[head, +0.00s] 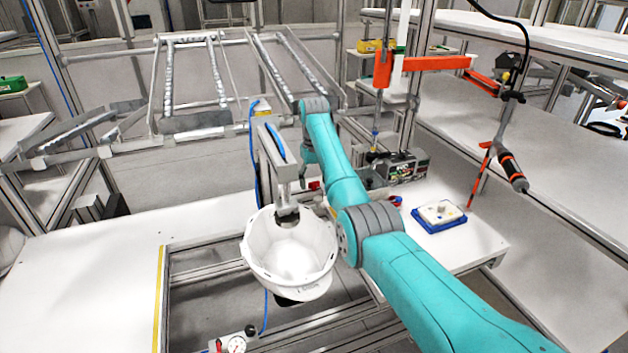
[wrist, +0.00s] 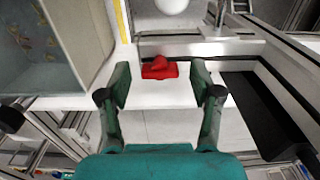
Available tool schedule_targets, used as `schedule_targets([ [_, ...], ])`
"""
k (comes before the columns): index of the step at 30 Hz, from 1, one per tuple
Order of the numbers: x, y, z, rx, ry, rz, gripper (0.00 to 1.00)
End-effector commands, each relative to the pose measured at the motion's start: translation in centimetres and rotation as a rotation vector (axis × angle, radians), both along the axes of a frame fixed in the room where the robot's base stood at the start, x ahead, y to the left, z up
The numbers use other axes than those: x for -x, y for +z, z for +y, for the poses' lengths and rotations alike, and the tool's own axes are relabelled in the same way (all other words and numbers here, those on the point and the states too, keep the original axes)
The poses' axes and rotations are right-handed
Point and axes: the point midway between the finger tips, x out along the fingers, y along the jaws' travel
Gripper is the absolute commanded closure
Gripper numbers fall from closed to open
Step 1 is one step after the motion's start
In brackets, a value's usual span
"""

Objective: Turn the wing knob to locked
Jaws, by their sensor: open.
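The red wing knob (wrist: 160,68) shows in the wrist view on the pale edge beside a grey metal bracket. Its raised wing looks slanted on a flat red base; I cannot read any locked mark. My gripper (wrist: 160,84) is open, with one finger to the left and one to the right of the knob in the picture and nothing between the pads. The fingers appear short of the knob, not touching it. In the head view a small red part (head: 315,185), likely the same knob, shows beside my arm; the fingertips are hard to make out there.
A white helmet shell (head: 288,265) hangs below a grey post (head: 275,155) close to my arm. A blue tray (head: 440,224) with a pale block lies on the right bench. A hanging screwdriver (head: 512,170) is further right. The left bench (head: 90,270) is mostly clear.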

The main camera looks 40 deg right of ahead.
Motion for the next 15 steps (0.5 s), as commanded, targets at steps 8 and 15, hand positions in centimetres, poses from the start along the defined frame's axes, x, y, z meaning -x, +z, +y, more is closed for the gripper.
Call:
schedule_targets([
  [8, 0.00, 0.02, 0.00, 0.000, 0.000, 0.000, 0.75],
  [15, 0.01, 0.02, 0.00, 0.000, -0.003, 0.001, 0.95],
])
